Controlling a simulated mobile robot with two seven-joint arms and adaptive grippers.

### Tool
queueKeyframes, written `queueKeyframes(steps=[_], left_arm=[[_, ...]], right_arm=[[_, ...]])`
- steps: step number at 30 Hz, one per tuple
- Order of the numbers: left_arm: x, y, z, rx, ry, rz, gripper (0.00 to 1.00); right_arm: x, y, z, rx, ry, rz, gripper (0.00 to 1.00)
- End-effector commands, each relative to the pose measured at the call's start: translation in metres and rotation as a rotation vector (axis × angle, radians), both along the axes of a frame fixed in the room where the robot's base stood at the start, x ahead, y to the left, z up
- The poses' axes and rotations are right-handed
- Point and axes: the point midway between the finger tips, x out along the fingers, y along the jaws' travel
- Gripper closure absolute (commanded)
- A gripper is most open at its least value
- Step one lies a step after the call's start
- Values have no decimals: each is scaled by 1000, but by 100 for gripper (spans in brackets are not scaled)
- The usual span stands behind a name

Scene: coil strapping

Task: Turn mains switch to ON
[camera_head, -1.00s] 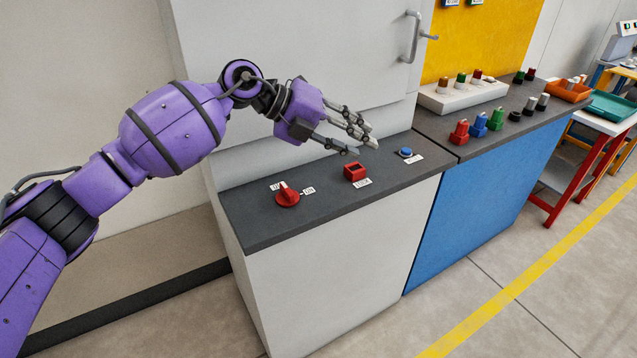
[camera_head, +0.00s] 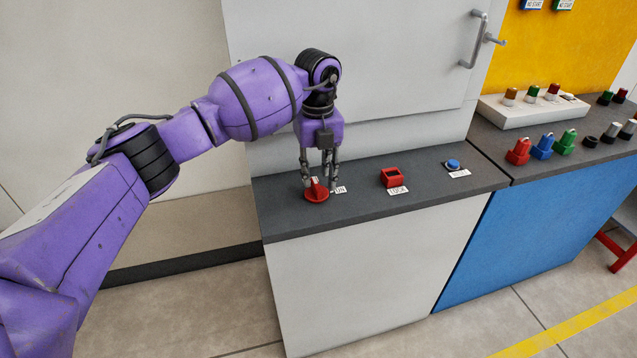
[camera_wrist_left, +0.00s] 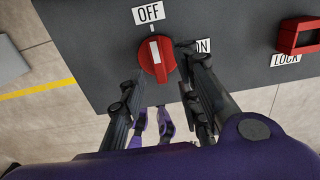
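The red mains switch (camera_head: 317,193) is a round knob with a raised handle on the dark top of the grey cabinet. In the left wrist view the switch (camera_wrist_left: 157,59) has its white mark pointing at the OFF label (camera_wrist_left: 149,13). The ON label (camera_wrist_left: 203,46) is to its right, partly covered by a finger. My left gripper (camera_head: 319,180) points down right over the switch, fingers apart. In the left wrist view the open left gripper (camera_wrist_left: 158,75) has fingers low on both sides of the knob; I cannot tell whether they touch it. My right gripper is not in view.
A red lock block (camera_head: 394,177) with a LOCK label and a blue button (camera_head: 453,164) stand to the right on the same top. A blue cabinet (camera_head: 540,200) with coloured padlocks adjoins it. Floor in front is clear.

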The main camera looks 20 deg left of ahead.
Motion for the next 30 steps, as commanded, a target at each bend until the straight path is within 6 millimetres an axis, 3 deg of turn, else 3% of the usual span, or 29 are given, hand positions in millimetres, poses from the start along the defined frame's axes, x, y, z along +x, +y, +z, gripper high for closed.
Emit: queueKeyframes(steps=[6, 16, 24, 30], left_arm=[[0, 0, -26, -1, -1, 1, 70], [0, 0, -32, 0, -1, 0, 70], [0, 0, -31, 0, -1, 0, 100], [0, 0, -31, 0, -1, -2, 100]], right_arm=[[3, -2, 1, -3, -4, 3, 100], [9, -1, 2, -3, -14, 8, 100], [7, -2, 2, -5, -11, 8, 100], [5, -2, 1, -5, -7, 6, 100]])
